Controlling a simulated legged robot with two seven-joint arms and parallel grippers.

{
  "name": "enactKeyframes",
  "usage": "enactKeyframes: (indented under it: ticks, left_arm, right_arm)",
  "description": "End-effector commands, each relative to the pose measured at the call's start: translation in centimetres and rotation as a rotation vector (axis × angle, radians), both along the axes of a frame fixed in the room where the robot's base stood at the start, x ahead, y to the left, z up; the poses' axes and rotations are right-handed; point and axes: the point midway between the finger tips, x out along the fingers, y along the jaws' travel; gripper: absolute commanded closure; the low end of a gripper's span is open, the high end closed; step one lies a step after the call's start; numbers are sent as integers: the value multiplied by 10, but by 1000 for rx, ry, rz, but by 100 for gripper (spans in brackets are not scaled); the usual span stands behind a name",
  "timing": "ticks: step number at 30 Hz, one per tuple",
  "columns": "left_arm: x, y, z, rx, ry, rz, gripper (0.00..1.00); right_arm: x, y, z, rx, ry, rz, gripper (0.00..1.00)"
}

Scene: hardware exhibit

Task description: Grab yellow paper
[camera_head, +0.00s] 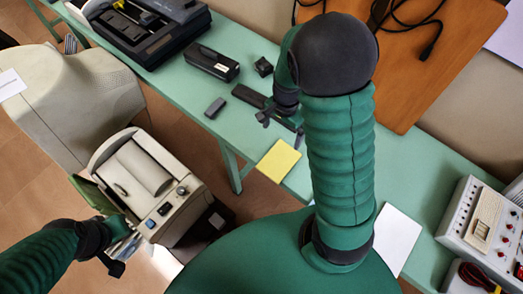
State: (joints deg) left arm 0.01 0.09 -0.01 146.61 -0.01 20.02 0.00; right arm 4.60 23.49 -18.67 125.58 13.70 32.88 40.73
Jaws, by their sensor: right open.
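The yellow paper (278,161) lies flat at the front edge of the green table, left of my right arm. My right gripper (281,127) is just beyond the paper, above the table, with its fingers apart and nothing seen between them. It does not appear to hold the paper. Part of this gripper is hidden behind my own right arm. My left gripper (122,253) is at the lower left, beside the beige machine and far from the paper. Its jaw is too unclear to read.
The green table (400,168) runs diagonally across the view. A black box (211,62), a small dark block (215,107) and a dark bar (249,95) lie near the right gripper. A beige machine (145,185) stands below. A white sheet (397,235) and an instrument (487,222) are at right.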

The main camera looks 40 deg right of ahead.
Motion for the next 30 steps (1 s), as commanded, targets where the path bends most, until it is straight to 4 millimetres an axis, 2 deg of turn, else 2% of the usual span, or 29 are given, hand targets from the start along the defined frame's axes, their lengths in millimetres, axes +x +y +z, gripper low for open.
enactKeyframes:
  ticks: [5,13,20,25,30]
  left_arm:
    - [0,0,-5,0,0,-1,100]
    - [-1,0,-10,0,1,0,100]
    - [0,0,-8,0,0,0,100]
    - [0,0,-5,0,0,-1,100]
    - [-1,0,-5,0,0,-1,100]
  right_arm:
    - [-8,1,-31,-2,0,-1,0]
    - [-4,1,-100,-3,3,1,0]
    - [-3,-4,-127,2,2,-1,0]
    - [-4,-6,-157,2,2,-1,0]
    - [-2,-4,-167,-2,-2,1,0]
